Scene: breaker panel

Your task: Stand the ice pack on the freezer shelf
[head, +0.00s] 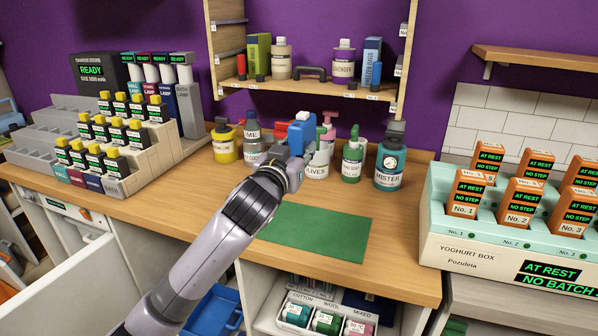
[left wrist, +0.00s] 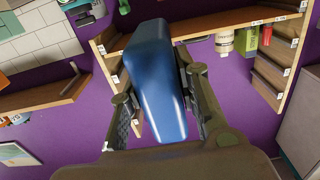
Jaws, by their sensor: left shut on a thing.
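The ice pack, a smooth blue block (head: 301,130), is held above the counter, in front of a row of bottles. My left gripper (head: 292,158) is shut on its lower part. The left wrist view shows the blue ice pack (left wrist: 160,85) upright between the two dark fingers of the left gripper (left wrist: 155,100), its top sticking out past them. No shelf in view is clearly marked as a freezer shelf. A wooden wall shelf (head: 325,92) is behind and above the ice pack. My right gripper is not in view.
Bottles, among them a yellow one (head: 224,142) and a teal one (head: 389,165), line the back of the counter. A green mat (head: 318,233) lies bare in front. A tiered charging rack (head: 160,150) stands left; a yoghurt box (head: 470,258) with orange devices stands right.

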